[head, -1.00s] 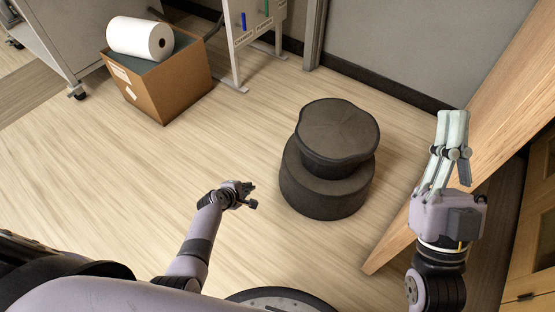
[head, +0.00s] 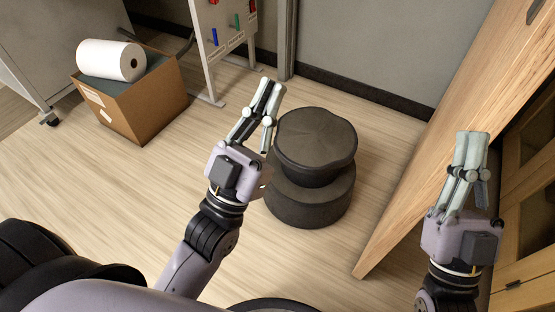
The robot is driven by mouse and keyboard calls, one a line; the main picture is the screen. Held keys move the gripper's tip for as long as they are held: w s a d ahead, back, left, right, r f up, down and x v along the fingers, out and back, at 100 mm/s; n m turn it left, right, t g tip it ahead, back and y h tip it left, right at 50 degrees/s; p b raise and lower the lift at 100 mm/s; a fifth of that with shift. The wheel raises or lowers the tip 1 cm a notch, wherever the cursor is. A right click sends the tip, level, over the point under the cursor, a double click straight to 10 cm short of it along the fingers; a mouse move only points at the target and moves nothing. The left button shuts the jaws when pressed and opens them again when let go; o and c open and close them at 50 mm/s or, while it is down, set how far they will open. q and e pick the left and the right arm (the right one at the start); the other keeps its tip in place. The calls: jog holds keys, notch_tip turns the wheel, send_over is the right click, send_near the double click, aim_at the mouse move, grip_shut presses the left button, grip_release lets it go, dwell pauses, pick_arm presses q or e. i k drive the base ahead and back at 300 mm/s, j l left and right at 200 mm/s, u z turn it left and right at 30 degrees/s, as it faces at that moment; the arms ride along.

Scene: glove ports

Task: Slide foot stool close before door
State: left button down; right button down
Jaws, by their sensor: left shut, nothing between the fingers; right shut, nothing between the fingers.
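The foot stool (head: 310,198) is a dark grey, two-tier round step stool standing upright on the wood floor in the middle of the head view. The door (head: 440,140) is a light wooden panel standing ajar to the right of the stool, with floor between them. My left gripper (head: 264,98) is shut and empty, at the stool's upper left side; I cannot tell if it touches. My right gripper (head: 473,150) is shut and empty, in front of the door in the picture, right of the stool.
A cardboard box (head: 150,110) with a white paper roll (head: 112,60) on it stands at the upper left. A grey rack (head: 207,60) with coloured tools stands behind. A wooden cabinet (head: 525,240) is at the far right. Floor left of the stool is clear.

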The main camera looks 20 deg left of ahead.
aim_at(311, 154)
jog(key=i+j+z, duration=0.25)
jog(key=j, duration=0.15)
jog(key=j+z, duration=0.55)
jog(key=j, duration=0.3)
jog(key=j+z, duration=0.2)
jog(key=j, duration=2.5)
jog(key=i, duration=0.05)
